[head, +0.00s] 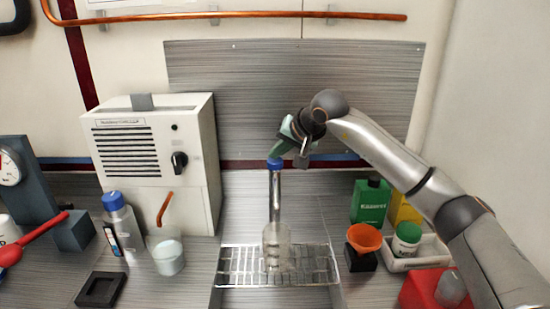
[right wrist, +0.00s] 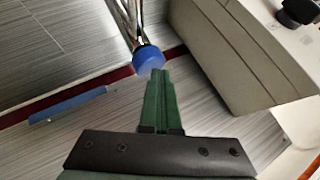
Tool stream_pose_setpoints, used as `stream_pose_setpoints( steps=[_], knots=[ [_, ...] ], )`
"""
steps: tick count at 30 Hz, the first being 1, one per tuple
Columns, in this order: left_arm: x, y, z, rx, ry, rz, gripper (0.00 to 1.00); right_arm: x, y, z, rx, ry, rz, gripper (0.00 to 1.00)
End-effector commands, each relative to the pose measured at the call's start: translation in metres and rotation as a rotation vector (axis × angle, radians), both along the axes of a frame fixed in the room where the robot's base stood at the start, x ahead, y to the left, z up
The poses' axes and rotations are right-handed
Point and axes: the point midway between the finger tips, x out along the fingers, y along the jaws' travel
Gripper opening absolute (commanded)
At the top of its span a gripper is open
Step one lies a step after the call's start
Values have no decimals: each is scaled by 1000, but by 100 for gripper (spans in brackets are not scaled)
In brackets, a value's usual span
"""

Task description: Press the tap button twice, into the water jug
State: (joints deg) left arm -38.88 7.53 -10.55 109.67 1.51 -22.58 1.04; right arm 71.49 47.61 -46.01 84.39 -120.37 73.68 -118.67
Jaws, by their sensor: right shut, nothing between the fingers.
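The tap (head: 275,197) is a slim silver column with a blue button (head: 275,163) on top. The clear water jug (head: 276,254) stands on the wire drip grid under the tap; its water level is hard to make out. My right gripper (head: 278,151) is shut and empty, its green fingers pointing down at the blue button from just above. In the right wrist view the fingertips (right wrist: 158,73) are right by the blue button (right wrist: 149,59); I cannot tell whether they touch it. My left gripper is not in view.
A white vented box (head: 150,145) with a black knob stands left of the tap. A blue-capped bottle (head: 121,225) and a white cup (head: 168,257) stand before it. Right of the drip grid (head: 232,267) are an orange funnel (head: 365,237) and a green bottle (head: 370,202).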

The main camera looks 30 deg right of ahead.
Motion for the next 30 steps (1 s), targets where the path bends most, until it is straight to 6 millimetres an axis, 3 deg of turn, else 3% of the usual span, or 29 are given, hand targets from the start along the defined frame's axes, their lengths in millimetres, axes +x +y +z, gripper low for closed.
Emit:
stream_pose_setpoints(
  steps=[19, 30],
  knots=[
    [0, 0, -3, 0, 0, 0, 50, -1, 1, -8, -1, 10, 2, 0],
    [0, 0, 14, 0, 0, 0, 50, -1, 1, 11, 0, 8, 2, 0]
  ],
)
